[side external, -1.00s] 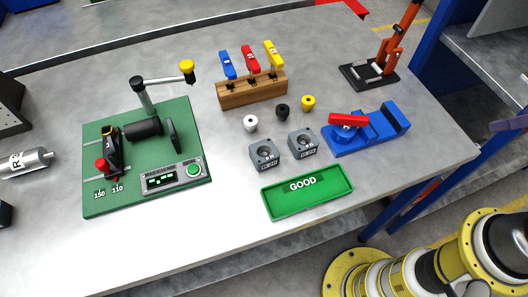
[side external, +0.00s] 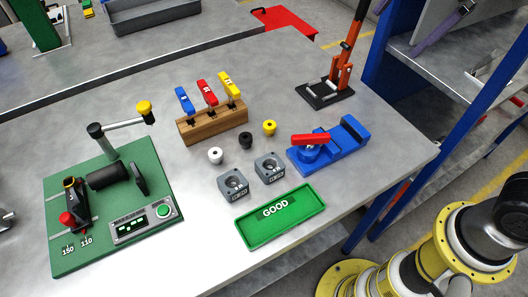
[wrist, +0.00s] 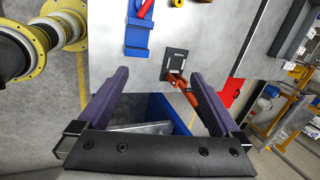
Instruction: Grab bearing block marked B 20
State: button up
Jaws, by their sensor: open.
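Two grey bearing blocks stand side by side on the bench in the side external view, the left block (side external: 233,184) and the right block (side external: 270,167). Each has a round bore on top and a small label on its front face. The labels are too small to read surely, so I cannot tell which is B 20. My gripper (wrist: 162,75) shows in the wrist view with its two purple fingers wide apart and nothing between them.
A green GOOD tray (side external: 281,217) lies in front of the blocks. A blue vise with red handle (side external: 330,145) is to their right. White, black and yellow knobs and a wooden key rack (side external: 213,124) stand behind.

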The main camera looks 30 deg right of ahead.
jog(key=w+a+f+m+g, duration=0.1)
jog(key=w+a+m, duration=0.1)
jog(key=w+a, duration=0.45)
jog(key=n+g+h, duration=0.1)
jog(key=n+g, duration=0.1)
jog(key=g, duration=0.1)
send_over(232, 183)
notch_tip(232, 183, down, 16)
notch_tip(232, 183, down, 13)
jog(key=shift+s+f, duration=0.1)
jog(key=shift+f, duration=0.1)
grip_shut()
jog(key=shift+r, duration=0.15)
